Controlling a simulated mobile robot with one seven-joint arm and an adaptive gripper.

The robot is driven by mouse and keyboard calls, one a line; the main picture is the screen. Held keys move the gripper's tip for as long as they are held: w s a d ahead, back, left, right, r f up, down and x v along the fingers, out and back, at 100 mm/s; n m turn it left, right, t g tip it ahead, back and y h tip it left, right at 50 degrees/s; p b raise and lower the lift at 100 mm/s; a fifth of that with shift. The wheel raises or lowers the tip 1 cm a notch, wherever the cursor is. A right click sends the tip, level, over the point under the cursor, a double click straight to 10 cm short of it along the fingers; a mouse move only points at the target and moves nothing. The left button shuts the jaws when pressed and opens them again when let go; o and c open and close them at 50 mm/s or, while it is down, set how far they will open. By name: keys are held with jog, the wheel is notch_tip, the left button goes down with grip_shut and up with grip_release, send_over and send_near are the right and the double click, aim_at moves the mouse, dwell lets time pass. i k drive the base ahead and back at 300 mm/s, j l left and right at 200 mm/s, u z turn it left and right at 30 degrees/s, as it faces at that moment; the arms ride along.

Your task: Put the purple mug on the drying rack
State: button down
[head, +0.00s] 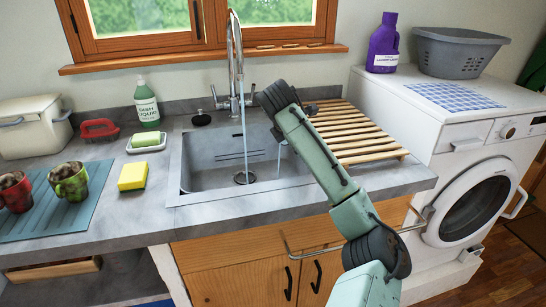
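No purple mug can be made out in the head view. A red mug (15,191) and a green mug with reddish patches (69,181) stand on a blue-grey mat at the left. The drying rack (362,143) is a slatted wooden grid right of the sink. My arm crosses in front of the rack's left part and the sink's right side, hiding some of both. My gripper cannot be seen; the arm's far end bends away above the sink's back right. A small dark shape (312,109) shows beside the arm at the rack's back left; I cannot tell what it is.
Water runs from the tap (236,60) into the sink (214,170). A yellow sponge (132,176), soap dish (147,143), green soap bottle (147,103) and red brush (99,129) stand left of it. A purple detergent bottle (384,45) and grey basket (457,52) sit on the washer (455,140).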

aim_at(353, 138)
jog(key=j, duration=0.2)
jog(key=i+l, duration=0.1)
jog(key=l, duration=0.3)
jog(key=i+l, duration=0.1)
jog(key=l, duration=0.3)
jog(key=i+l, duration=0.1)
jog(key=l, duration=0.3)
jog(key=i+l, duration=0.1)
jog(key=l, duration=0.35)
